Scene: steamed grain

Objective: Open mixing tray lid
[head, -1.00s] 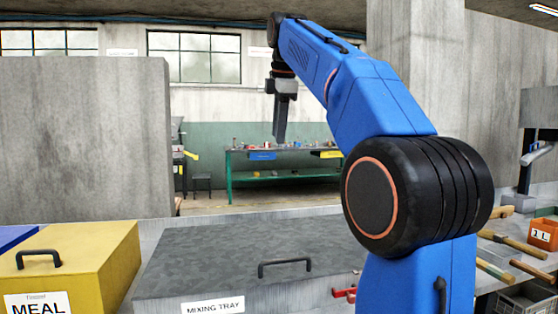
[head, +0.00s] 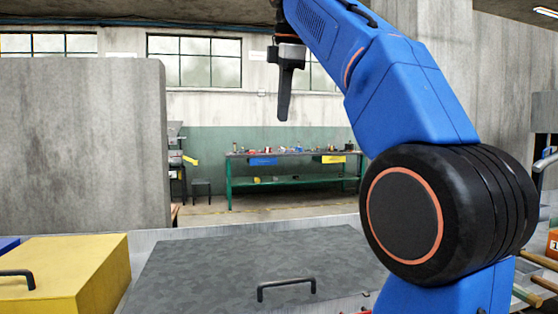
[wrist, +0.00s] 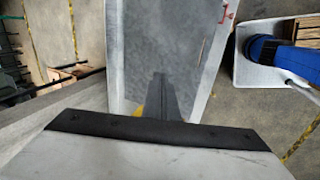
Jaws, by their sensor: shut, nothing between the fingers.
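The mixing tray lid (head: 220,262) is a flat, dark grey mottled panel, lying closed in the lower middle of the head view. Its black bar handle (head: 286,289) stands near the front edge. My gripper (head: 284,117) is shut and empty, pointing down, high above the lid in the picture and clear of the handle. In the wrist view my gripper (wrist: 160,82) shows over a grey surface that looks like the lid (wrist: 160,35). The handle cannot be made out there.
A yellow box (head: 75,270) with a black handle sits left of the tray. A grey concrete partition (head: 80,150) rises behind it. A workbench (head: 290,155) with small items stands far back. A red fitting (wrist: 227,12) shows beside the tray in the wrist view.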

